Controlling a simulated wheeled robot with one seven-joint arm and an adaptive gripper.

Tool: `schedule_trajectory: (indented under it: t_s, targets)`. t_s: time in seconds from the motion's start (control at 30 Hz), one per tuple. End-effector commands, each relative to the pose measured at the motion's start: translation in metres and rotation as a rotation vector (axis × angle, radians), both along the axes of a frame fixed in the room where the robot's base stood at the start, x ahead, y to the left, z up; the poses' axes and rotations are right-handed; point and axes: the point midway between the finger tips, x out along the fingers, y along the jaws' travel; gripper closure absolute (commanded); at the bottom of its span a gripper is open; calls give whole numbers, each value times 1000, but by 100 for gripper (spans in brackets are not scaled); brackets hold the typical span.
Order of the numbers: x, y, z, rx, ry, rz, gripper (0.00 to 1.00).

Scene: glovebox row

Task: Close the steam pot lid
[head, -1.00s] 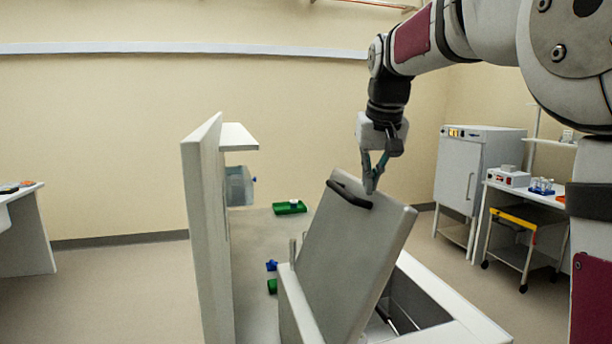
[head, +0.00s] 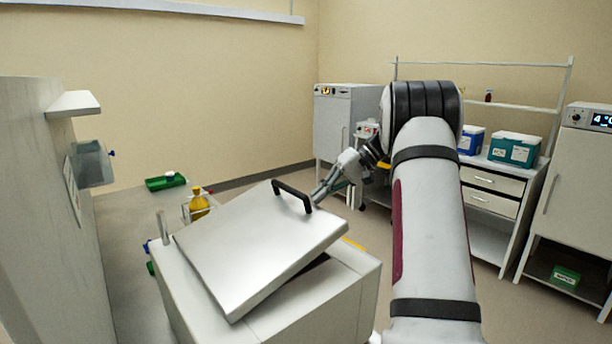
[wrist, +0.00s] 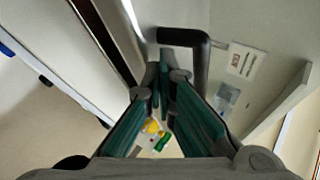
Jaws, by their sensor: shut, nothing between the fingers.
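The steam pot lid (head: 262,245) is a flat silvery plate, tilted over the pot body (head: 345,300). Its raised side leaves a dark gap above the white body. The black lid handle (head: 293,194) is on the lid's far edge. It also shows in the wrist view (wrist: 203,62), just right of the fingers. My gripper (head: 318,197) is just right of the handle by the lid's far edge. In the wrist view my gripper (wrist: 162,75) has its fingertips together, with nothing held. I cannot tell whether a finger touches the lid or handle.
A pale upright panel (head: 30,200) with a shelf stands at the left. A yellow bottle (head: 199,204) and a green tray (head: 166,182) are behind the pot. Cabinets and a bench with a teal box (head: 514,149) stand at the right.

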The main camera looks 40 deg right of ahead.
Motion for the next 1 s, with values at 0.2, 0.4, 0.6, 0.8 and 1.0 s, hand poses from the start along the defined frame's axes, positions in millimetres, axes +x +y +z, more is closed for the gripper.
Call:
schedule_trajectory:
  t_s: [0.2, 0.4, 0.6, 0.8, 1.0]
  targets:
    - [2, -13, -50, 4, 1, 0, 100]
    - [1, -19, -77, 2, 1, 1, 100]
    - [1, -21, -90, 0, 1, 1, 100]
    - [0, -21, -93, 0, 2, 2, 100]
    - [0, -20, -93, 1, 4, 3, 100]
